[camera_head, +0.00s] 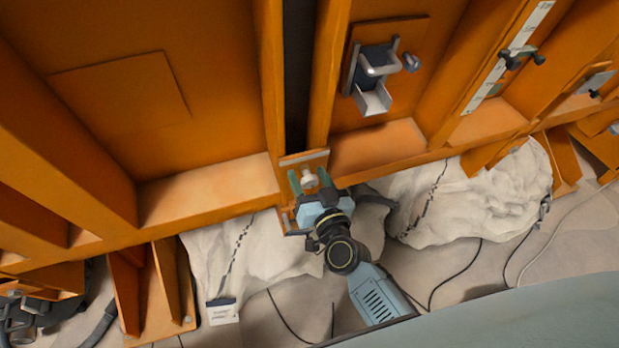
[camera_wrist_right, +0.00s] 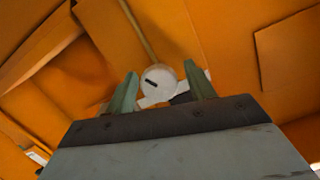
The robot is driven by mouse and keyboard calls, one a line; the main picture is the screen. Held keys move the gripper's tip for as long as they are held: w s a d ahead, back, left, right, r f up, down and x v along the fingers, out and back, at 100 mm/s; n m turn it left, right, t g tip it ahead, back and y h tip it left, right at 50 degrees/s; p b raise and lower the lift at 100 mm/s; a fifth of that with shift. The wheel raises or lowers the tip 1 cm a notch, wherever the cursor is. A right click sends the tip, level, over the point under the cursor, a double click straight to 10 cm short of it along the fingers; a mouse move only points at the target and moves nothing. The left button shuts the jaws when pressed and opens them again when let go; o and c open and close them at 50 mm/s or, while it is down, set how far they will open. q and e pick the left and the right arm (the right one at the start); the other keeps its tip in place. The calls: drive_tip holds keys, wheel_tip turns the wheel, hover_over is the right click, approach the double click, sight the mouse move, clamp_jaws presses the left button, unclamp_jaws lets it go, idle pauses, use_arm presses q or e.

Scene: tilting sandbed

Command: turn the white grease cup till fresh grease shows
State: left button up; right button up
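The white grease cup (camera_head: 308,179) sits on a small plate (camera_head: 302,160) on the orange frame in the head view. In the right wrist view the cup (camera_wrist_right: 159,80) shows as a round white cap with a dark slot mark. My right gripper (camera_head: 311,181) reaches up to it, with one green finger on each side. In the wrist view the fingers (camera_wrist_right: 162,88) stand apart with the cup between and beyond them; I cannot tell whether they touch it. No fresh grease is discernible. My left gripper is not in view.
Orange beams and ribs surround the cup closely. A metal bracket with a tray (camera_head: 372,98) and a white scale strip (camera_head: 508,55) are on the frame at right. White sheeting (camera_head: 470,195) and dark cables (camera_head: 455,275) lie on the floor below.

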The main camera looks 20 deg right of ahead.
drive_tip(key=c, duration=0.9)
drive_tip(key=shift+m, duration=0.3)
drive_tip(key=m+y+b, duration=0.1)
drive_tip(key=m, duration=0.2)
drive_tip(key=shift+f+m+b, duration=0.15)
drive_tip(key=shift+m+b, duration=0.15)
drive_tip(key=shift+b, duration=0.1)
drive_tip(key=m+y+b, duration=0.1)
drive_tip(key=m+b, duration=0.2)
drive_tip(key=m, duration=0.1)
drive_tip(key=shift+m+t, duration=0.4)
drive_tip(key=o, duration=1)
